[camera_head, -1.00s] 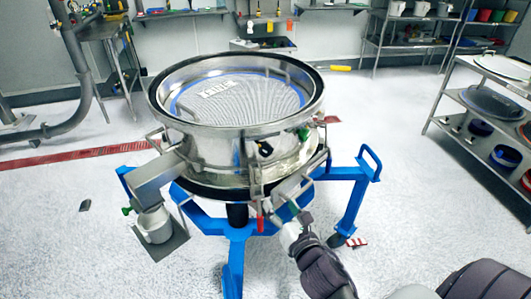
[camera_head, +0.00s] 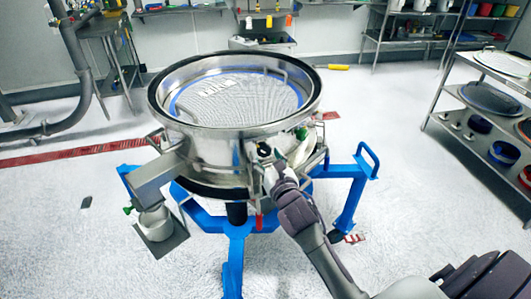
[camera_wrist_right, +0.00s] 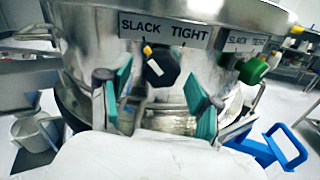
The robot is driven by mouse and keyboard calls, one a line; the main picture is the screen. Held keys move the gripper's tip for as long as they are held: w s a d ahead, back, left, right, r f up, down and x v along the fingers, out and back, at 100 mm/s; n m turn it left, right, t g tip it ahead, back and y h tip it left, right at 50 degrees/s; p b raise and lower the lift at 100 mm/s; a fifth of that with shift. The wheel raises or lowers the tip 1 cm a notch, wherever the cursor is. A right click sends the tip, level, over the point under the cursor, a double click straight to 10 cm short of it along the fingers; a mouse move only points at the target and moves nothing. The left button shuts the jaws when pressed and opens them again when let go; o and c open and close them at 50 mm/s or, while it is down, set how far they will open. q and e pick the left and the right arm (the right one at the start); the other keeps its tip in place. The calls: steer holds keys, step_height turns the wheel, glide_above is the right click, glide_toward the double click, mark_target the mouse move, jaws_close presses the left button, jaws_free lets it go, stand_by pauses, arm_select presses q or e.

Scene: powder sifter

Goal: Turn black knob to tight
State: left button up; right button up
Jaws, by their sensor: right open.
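The black knob (camera_wrist_right: 161,68) sits on the front of the round steel sifter (camera_head: 215,148), under a plate (camera_wrist_right: 165,28) reading SLACK and TIGHT. Its yellow mark (camera_wrist_right: 148,50) points up and slightly left, towards the SLACK side. In the head view the black knob (camera_head: 264,150) shows just above the tip of my right gripper (camera_head: 273,170). In the right wrist view my right gripper (camera_wrist_right: 158,90) is open, its teal-padded fingers on either side of the knob. Whether either pad touches the knob, I cannot tell. My left gripper is out of view.
A green knob (camera_wrist_right: 252,70) with its own label sits right of the black one. The blue stand (camera_head: 236,250) holds the sifter. A chute with a white container (camera_head: 155,222) is at the left. Shelving (camera_head: 480,115) stands at the right; open floor lies between.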

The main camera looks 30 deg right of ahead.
steer(key=shift+w+d, duration=0.1)
steer(key=shift+w, duration=0.3)
steer(key=shift+c, duration=0.3)
steer(key=c, duration=1.1)
